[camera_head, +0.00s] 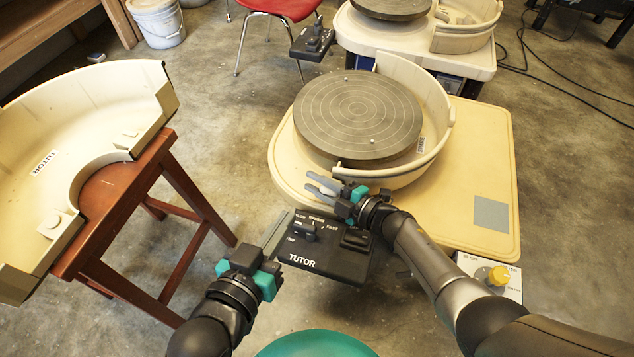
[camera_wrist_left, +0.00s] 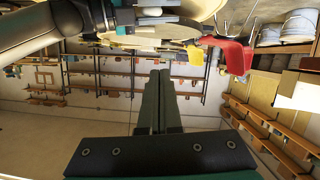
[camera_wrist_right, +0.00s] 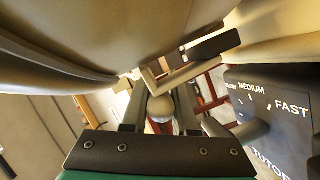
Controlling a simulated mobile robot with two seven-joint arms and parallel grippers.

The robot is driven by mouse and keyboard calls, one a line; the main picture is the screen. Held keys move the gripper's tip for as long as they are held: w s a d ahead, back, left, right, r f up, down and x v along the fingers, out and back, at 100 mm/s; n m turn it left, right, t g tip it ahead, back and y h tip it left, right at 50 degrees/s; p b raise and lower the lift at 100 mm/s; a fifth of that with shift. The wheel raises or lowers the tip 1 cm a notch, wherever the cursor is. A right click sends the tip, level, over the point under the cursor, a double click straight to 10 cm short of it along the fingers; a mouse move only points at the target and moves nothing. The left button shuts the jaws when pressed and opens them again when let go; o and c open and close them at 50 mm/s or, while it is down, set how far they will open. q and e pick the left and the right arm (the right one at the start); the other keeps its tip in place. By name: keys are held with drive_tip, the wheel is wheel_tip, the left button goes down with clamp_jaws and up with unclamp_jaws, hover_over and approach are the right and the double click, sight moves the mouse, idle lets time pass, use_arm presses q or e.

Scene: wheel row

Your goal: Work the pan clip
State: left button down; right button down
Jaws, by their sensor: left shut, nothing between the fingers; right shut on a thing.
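The cream splash pan (camera_head: 432,142) curves around the right side and front of the grey wheel head (camera_head: 358,115). My right gripper (camera_head: 312,183) is at the pan's front left edge. In the right wrist view its fingers (camera_wrist_right: 160,104) are shut on the pan clip's pale round knob (camera_wrist_right: 159,110). A beige angled bar (camera_wrist_right: 170,77) and a dark block (camera_wrist_right: 213,46) show just beyond the knob. The clip is too hidden in the head view to tell its position. My left gripper (camera_head: 284,222) is shut and empty, left of the control box.
The black control box (camera_head: 325,262) marked TUTOR stands close below my right gripper. The other pan half (camera_head: 75,130) rests on a brown stool (camera_head: 187,192) at the left. A teal bowl-like surface (camera_head: 315,346) shows at the bottom edge. Floor is clear between stool and wheel.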

drive_tip(key=shift+s+a+f+n+t+b, duration=0.1)
drive_tip(key=shift+s+f+n+t+b, duration=0.15)
drive_tip(key=shift+n+b, duration=0.25)
drive_tip(key=shift+s+a+n+t, duration=0.1)
drive_tip(key=shift+s+n+t, duration=0.15)
drive_tip(key=shift+n, duration=0.15)
use_arm(q)
drive_tip(key=shift+s+d+r+n+t+h, duration=0.15)
drive_tip(key=shift+s+d+r+t+h, duration=0.2)
drive_tip(key=shift+t, duration=0.35)
drive_tip(key=shift+s+d+r+n+t+h, duration=0.15)
drive_tip(key=shift+d+r+t, duration=0.2)
drive_tip(key=shift+r+t, duration=0.3)
use_arm(e)
drive_tip(key=shift+s+a+f+n+t+y, duration=0.1)
drive_tip(key=shift+s+n+t+y, duration=0.1)
drive_tip(key=shift+n, duration=0.35)
drive_tip(key=shift+s+f+n+t+y, duration=0.1)
drive_tip(key=shift+s+n+y, duration=0.1)
drive_tip(key=shift+n, duration=0.35)
use_arm(q)
drive_tip(key=shift+f, duration=0.1)
use_arm(e)
drive_tip(key=c, duration=1)
unclamp_jaws()
drive_tip(key=shift+r, duration=0.1)
